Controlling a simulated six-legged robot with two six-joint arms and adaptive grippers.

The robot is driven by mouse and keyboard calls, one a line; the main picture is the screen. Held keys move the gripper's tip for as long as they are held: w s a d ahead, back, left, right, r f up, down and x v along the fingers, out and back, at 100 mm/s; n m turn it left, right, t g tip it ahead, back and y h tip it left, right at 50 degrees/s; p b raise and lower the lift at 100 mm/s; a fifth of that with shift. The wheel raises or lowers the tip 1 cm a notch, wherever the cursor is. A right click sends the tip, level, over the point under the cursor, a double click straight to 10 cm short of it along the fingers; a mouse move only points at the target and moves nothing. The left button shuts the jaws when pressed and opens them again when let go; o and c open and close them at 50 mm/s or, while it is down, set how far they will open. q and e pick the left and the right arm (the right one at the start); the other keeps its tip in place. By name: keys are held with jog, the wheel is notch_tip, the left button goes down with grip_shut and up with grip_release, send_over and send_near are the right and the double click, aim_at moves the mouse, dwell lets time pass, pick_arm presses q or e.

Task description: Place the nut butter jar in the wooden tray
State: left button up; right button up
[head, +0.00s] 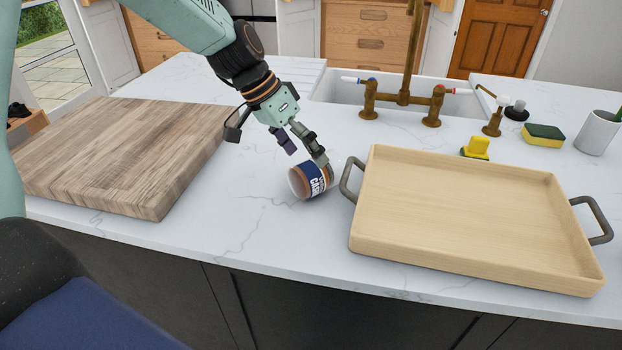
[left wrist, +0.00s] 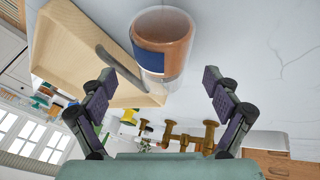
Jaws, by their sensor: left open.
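The nut butter jar (head: 312,180), brown with a dark blue label, lies tilted on its side on the white counter, just left of the wooden tray. My left gripper (head: 304,150) is open, with its fingers just above and behind the jar; one fingertip overlaps the jar's edge in the head view, and I cannot tell if it touches. In the left wrist view the jar (left wrist: 163,45) is ahead of the open fingers (left wrist: 165,98), between their lines. The wooden tray (head: 470,262) is pale, empty and has dark side handles; it also shows in the left wrist view (left wrist: 62,48).
A thick wooden board (head: 120,150) lies at the left. A sink (head: 335,88) with a brass tap (head: 403,100) is behind. Counter in front of the jar is clear.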

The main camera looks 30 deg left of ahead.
aim_at(304, 163)
pick_arm(q)
jog(key=f, duration=0.2)
jog(key=f+b, duration=0.1)
jog(key=f, duration=0.1)
jog(key=shift+d, duration=0.35)
jog(key=shift+w+d+f, duration=0.1)
jog(key=shift+d+f, duration=0.05)
jog(key=shift+f, duration=0.1)
jog(key=shift+w+d, duration=0.1)
jog(key=shift+d, duration=0.25)
jog(key=shift+a, duration=0.25)
jog(key=c, duration=0.4)
jog(key=shift+d, duration=0.15)
jog(key=c, duration=1.2)
jog(key=shift+s+a+r+p, duration=0.2)
jog(key=shift+a+r+p, duration=0.1)
jog(key=shift+a+r, duration=0.25)
jog(key=shift+s+a+r+p, duration=0.7)
jog(key=shift+s+a+r, duration=0.4)
jog(key=shift+a, duration=0.8)
jog(key=shift+s+a+r+p, duration=0.65)
jog(key=shift+s+a+r, duration=0.4)
jog(key=shift+a, duration=0.85)
jog(key=shift+s+a+r+p, duration=0.8)
jog(key=shift+a+r, duration=0.5)
jog(key=shift+a, duration=0.6)
